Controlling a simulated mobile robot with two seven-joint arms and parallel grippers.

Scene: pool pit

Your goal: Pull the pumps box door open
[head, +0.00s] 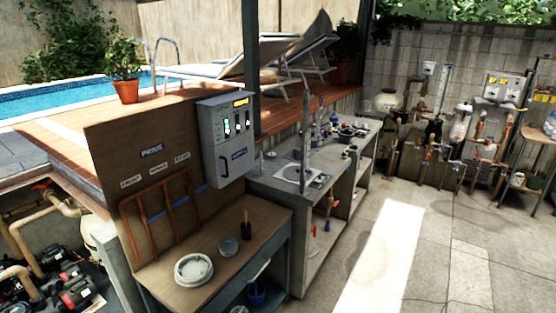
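The pumps box (208,140) is a grey box on the upper right of a brown wooden board. Its front has a yellow label at the top, small green-lit switches below it, and a blue label lower down. A dark upright handle (223,167) sits at the lower left of its front. The door looks closed against the box. Neither of my grippers shows in the head view.
Below the board a wooden workbench (225,262) carries a round white lid (194,269) and a dark-handled tool (246,228). A cluttered sink counter (268,187) stands to its right. Pumps and pipes fill the pit at lower left. The paved floor (425,250) at right is clear.

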